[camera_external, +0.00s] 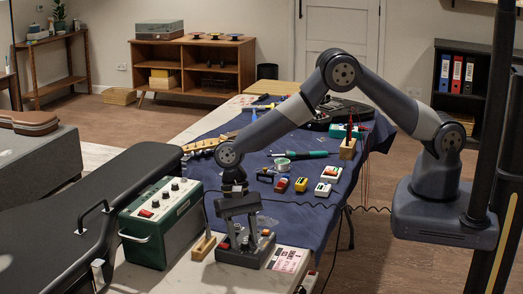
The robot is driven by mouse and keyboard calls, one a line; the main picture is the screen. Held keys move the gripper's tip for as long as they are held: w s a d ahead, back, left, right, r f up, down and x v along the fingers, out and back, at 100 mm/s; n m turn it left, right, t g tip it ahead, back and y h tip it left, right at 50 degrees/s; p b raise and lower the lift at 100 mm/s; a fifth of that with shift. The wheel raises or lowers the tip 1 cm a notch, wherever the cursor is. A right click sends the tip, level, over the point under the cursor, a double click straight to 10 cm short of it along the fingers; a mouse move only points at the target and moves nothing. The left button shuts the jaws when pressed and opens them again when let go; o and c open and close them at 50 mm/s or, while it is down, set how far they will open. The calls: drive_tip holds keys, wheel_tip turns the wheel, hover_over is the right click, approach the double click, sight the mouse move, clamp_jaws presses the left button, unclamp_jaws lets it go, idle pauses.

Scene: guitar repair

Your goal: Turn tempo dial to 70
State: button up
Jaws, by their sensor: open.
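My gripper (240,226) points down at the near end of the workbench, fingers spread apart. It is right over a small dark box (236,257) with small red and orange parts on its top. The fingertips come down close to the box's top; I cannot tell whether they touch it. No dial marked tempo can be made out. A dial on the box, its pointer and any number scale are hidden or too small to read.
A green amplifier (150,243) with several knobs stands left of my gripper. A black case (110,190) lies farther left. Small pedals, including a red one (281,185), lie on the blue cloth (222,143) behind. A printed sheet (288,260) lies right of the box.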

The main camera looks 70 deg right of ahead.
drive_tip(key=shift+c, duration=0.3)
clamp_jaws()
drive_tip(key=shift+n, duration=0.3)
drive_tip(key=n+b, duration=0.1)
drive_tip(key=n+h+b, duration=0.1)
drive_tip(key=n, duration=0.1)
drive_tip(key=shift+w+a+f+g, duration=0.1)
drive_tip(key=shift+a+g, duration=0.1)
drive_tip(key=shift+g, duration=0.2)
drive_tip(key=n+h, duration=0.1)
drive_tip(key=n, duration=0.1)
drive_tip(key=n+h+b, duration=0.1)
drive_tip(key=n, duration=0.2)
drive_tip(key=shift+a, duration=0.2)
drive_tip(key=n+h, duration=0.1)
drive_tip(key=n, duration=0.1)
drive_tip(key=n+h, duration=0.1)
drive_tip(key=n, duration=0.2)
drive_tip(key=shift+a, duration=0.2)
drive_tip(key=shift+a+n+t+h+b, duration=0.1)
drive_tip(key=shift+n+t+h+b, duration=0.45)
drive_tip(key=shift+n, duration=1.45)
